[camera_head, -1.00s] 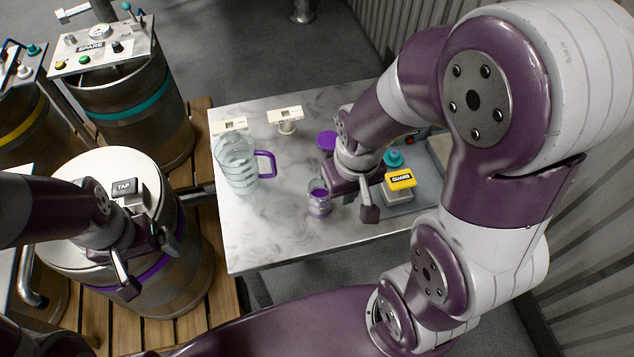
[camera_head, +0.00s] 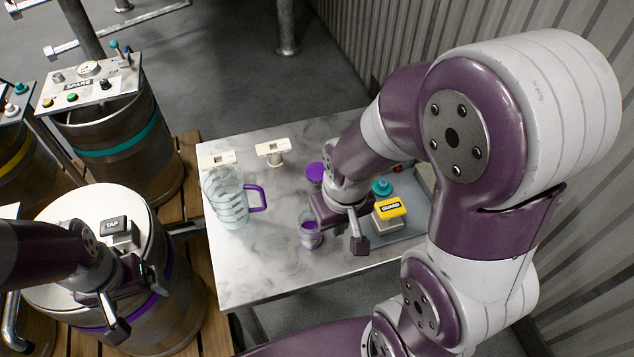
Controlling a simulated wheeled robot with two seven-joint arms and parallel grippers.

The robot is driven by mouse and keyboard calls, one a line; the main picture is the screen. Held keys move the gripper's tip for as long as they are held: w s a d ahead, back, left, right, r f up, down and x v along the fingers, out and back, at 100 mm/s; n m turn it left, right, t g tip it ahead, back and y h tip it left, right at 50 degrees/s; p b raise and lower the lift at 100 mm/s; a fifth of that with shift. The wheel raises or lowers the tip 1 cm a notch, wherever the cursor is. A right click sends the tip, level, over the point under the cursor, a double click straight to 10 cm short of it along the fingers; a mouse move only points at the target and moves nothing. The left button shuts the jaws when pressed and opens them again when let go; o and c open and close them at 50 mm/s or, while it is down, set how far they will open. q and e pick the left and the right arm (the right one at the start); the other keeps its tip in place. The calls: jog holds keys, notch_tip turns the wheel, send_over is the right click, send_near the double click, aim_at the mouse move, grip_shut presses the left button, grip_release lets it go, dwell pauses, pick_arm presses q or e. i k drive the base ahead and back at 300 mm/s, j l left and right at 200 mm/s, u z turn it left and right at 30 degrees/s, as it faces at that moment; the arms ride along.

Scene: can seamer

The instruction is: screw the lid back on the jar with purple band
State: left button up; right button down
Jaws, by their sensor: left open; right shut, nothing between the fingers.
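A small clear jar with purple on it (camera_head: 310,238) stands upright on the marble-topped table, in front of the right gripper's left side. A round purple lid (camera_head: 315,172) lies farther back on the table, partly hidden by my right arm. My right gripper (camera_head: 357,238) is just right of the jar, shut and empty; part of it is hidden by its own body, and I cannot tell whether it touches the jar. My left gripper (camera_head: 138,302) is open and empty over the near side of the purple-banded drum (camera_head: 178,318), far left of the jar.
A clear pitcher with a purple handle (camera_head: 226,203) stands left of the jar. A yellow GUARD block (camera_head: 390,208) and a teal knob (camera_head: 381,187) are on the right. A TAP block (camera_head: 113,226) sits on the drum. The table's front middle is clear.

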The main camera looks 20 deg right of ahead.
aim_at(310, 236)
jog(key=i+l+u, duration=0.1)
jog(key=l+u, duration=0.35)
jog(key=l, duration=0.15)
jog(key=l+u, duration=0.45)
jog(key=l, duration=0.1)
